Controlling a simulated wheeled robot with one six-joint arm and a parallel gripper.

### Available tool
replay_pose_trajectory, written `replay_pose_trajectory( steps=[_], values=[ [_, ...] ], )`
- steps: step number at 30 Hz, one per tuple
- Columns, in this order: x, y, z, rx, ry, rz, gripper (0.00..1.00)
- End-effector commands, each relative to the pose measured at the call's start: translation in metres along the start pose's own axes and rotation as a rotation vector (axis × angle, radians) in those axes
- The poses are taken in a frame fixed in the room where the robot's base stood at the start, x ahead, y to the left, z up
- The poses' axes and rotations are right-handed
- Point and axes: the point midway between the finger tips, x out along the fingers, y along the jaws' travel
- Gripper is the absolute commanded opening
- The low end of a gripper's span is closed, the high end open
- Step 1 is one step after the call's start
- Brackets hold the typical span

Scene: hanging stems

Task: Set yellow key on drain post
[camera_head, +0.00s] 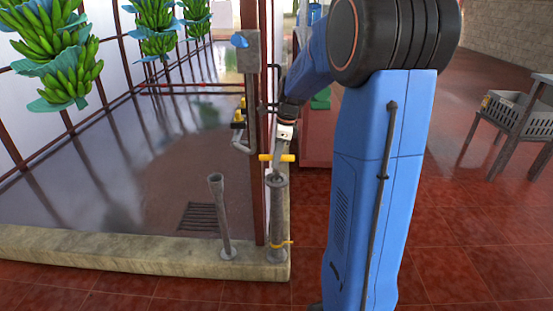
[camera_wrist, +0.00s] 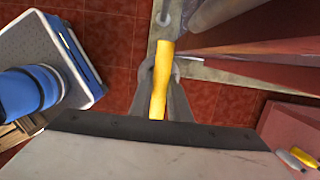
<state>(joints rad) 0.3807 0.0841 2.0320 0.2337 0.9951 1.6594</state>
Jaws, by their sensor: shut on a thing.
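The yellow key (camera_head: 285,157) shows as a short yellow bar lying crosswise in the head view. My gripper (camera_head: 279,159) is shut on it. In the wrist view the yellow key (camera_wrist: 158,85) lies lengthwise between the fingers of my gripper (camera_wrist: 160,72). A thick grey post (camera_head: 277,215) with a ring-like top and a yellow band near its foot stands upright just under the key. A thinner grey post (camera_head: 221,215) with a flared top leans a little, to the left. I cannot tell which is the drain post, or whether the key touches the thick post.
A rust-brown upright (camera_head: 257,120) with a grey box (camera_head: 247,50) and pipework stands close left of my gripper. Both posts stand on a stone curb (camera_head: 130,250). Banana bunches (camera_head: 68,65) hang at the left. A grate (camera_head: 202,216) lies in the wet floor.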

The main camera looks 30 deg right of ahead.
Motion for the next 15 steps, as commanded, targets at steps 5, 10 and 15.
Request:
replay_pose_trajectory(
  steps=[5,10,15],
  values=[
    [0.0031,0.0000,-0.0006,0.000,0.000,0.001,0.00],
    [0.0065,-0.0002,-0.0012,0.000,0.000,0.000,0.00],
    [0.0095,-0.0004,-0.0018,0.000,0.000,0.000,0.00]
  ],
)
